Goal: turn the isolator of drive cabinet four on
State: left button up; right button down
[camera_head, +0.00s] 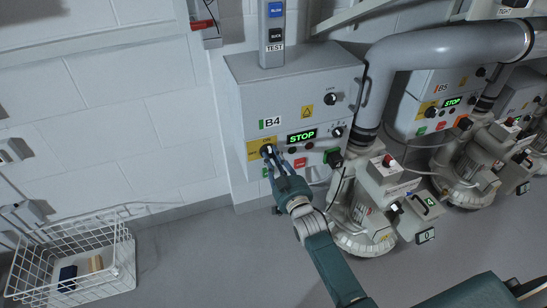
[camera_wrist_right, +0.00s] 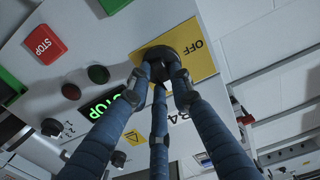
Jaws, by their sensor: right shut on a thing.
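Drive cabinet B4 (camera_head: 292,88) is a grey box on the wall in the head view. Its isolator is a dark round knob (camera_head: 265,149) on a yellow plate (camera_head: 254,153) at the cabinet's lower left. The wrist view shows the knob (camera_wrist_right: 160,53) and the yellow plate (camera_wrist_right: 197,58), with the word OFF beside the knob. My right gripper (camera_head: 271,156) reaches up from below, its blue-sleeved fingers (camera_wrist_right: 157,85) closed around the knob. The fingers hide much of the knob, so I cannot tell which way it points. My left gripper is not in view.
The B4 display (camera_head: 301,136) reads STOP in green. A grey pipe (camera_head: 372,85) and pump unit stand right. Cabinet B5 (camera_head: 425,88) is farther right. A white wire basket (camera_head: 80,262) stands on the floor at left.

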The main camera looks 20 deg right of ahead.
jog(key=shift+f, duration=0.1)
jog(key=c, duration=1.5)
grip_release()
jog(key=shift+c, duration=0.2)
jog(key=shift+s, duration=0.1)
jog(key=s, duration=1.2)
jog(key=shift+d, duration=0.2)
